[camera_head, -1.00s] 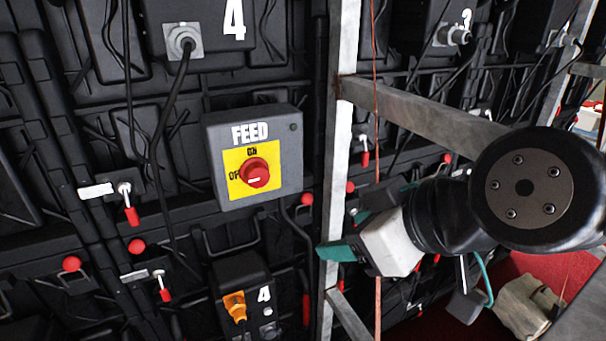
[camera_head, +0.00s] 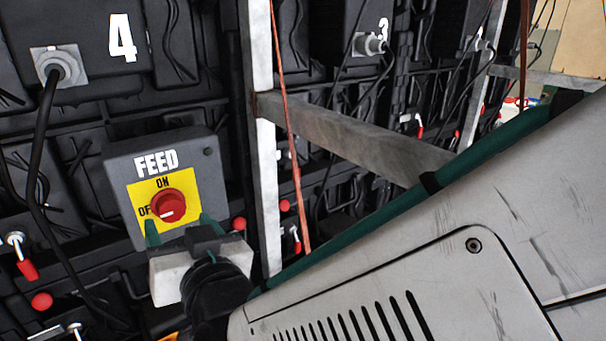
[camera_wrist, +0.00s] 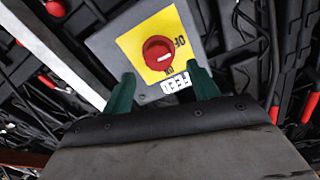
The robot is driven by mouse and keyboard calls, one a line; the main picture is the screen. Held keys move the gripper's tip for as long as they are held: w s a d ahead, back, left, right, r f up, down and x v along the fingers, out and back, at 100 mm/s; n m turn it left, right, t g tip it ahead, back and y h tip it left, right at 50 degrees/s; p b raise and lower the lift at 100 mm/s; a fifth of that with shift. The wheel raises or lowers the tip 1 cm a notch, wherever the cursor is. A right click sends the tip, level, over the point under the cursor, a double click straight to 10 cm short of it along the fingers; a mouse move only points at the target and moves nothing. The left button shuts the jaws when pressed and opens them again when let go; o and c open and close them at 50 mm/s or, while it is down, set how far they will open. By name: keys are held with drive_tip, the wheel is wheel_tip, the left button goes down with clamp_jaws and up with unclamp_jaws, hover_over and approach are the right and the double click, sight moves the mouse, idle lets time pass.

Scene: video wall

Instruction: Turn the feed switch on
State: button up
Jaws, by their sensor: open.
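The feed switch is a grey box (camera_head: 122,187) labelled FEED with a yellow plate (camera_head: 146,189) and a red round knob (camera_head: 170,207). The knob's white mark points toward OFF at the left, with ON above. My gripper (camera_head: 180,229) is open just below and in front of the knob, its green fingers spread to either side. In the wrist view the picture is turned over: the red knob (camera_wrist: 157,56) lies ahead of and between the open fingertips of my gripper (camera_wrist: 163,85). I cannot tell whether the fingers touch the box.
A grey metal upright (camera_head: 262,150) stands right of the box, with a cross bar (camera_head: 350,142) running right. A thin orange cable (camera_head: 287,120) hangs beside it. Black panels with cables and red-handled latches fill the wall.

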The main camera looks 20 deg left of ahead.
sight(173, 211)
drive_tip(key=shift+x, duration=2)
drive_tip(key=c, duration=1)
